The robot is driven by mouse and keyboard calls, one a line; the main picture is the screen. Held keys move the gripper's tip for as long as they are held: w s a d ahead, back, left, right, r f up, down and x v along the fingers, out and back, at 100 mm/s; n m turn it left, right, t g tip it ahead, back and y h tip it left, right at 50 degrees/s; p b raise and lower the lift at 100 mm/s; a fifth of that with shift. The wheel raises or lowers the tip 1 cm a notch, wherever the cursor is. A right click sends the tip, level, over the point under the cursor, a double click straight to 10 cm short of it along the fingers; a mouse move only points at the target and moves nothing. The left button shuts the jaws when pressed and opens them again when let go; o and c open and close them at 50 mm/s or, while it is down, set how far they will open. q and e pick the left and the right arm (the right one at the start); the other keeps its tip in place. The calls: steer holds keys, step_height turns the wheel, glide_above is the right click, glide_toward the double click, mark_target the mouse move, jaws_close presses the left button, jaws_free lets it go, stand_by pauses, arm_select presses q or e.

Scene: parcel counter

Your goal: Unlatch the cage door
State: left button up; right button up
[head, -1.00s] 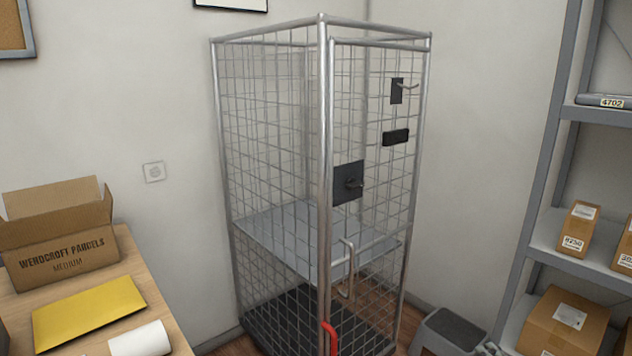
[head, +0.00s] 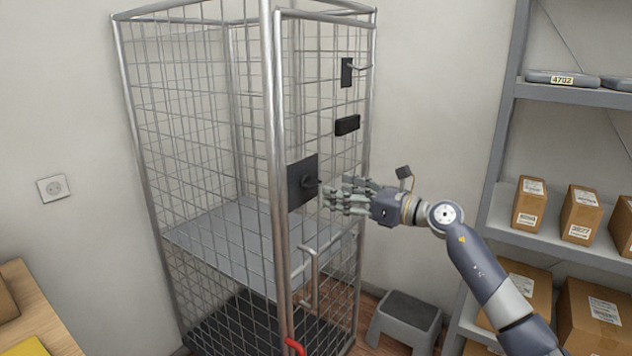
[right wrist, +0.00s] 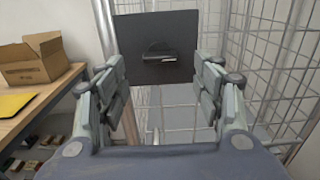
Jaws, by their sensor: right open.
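The wire cage (head: 274,150) stands in the corner with its door (head: 325,190) closed in its frame. A dark square latch plate (head: 301,182) with a small dark knob or lever (head: 311,183) sits on the door's left part. My right gripper (head: 328,196) is open and empty, with its fingers just right of the latch lever. In the right wrist view the latch plate (right wrist: 157,40) and its lever (right wrist: 160,56) lie straight ahead between the spread fingers (right wrist: 165,85). I cannot tell if the fingers touch it. My left gripper is not in view.
A bent door handle (head: 312,275) and a red lever (head: 295,346) are lower on the cage. A grey shelf with boxes (head: 581,214) stands at the right, a step stool (head: 405,320) on the floor. A table (head: 35,310) is at lower left.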

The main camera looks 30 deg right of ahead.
mark_target(317, 185)
steer(key=x, duration=0.3)
steer(key=shift+w+a+r+p, duration=0.15)
steer(key=shift+w+p, duration=0.1)
steer(key=shift+p, duration=0.15)
steer(key=x, duration=0.2)
steer(key=shift+w+a+p, duration=0.1)
steer(key=shift+w+p, duration=0.15)
steer(key=shift+p, duration=0.1)
steer(key=shift+w+a, duration=0.1)
steer(key=shift+w, duration=0.15)
steer(key=shift+w+f, duration=0.1)
steer(key=shift+f, duration=0.15)
steer(key=shift+c, duration=0.8)
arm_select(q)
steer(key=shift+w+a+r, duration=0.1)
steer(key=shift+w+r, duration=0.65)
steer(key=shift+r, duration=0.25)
arm_select(e)
steer(key=c, duration=0.9)
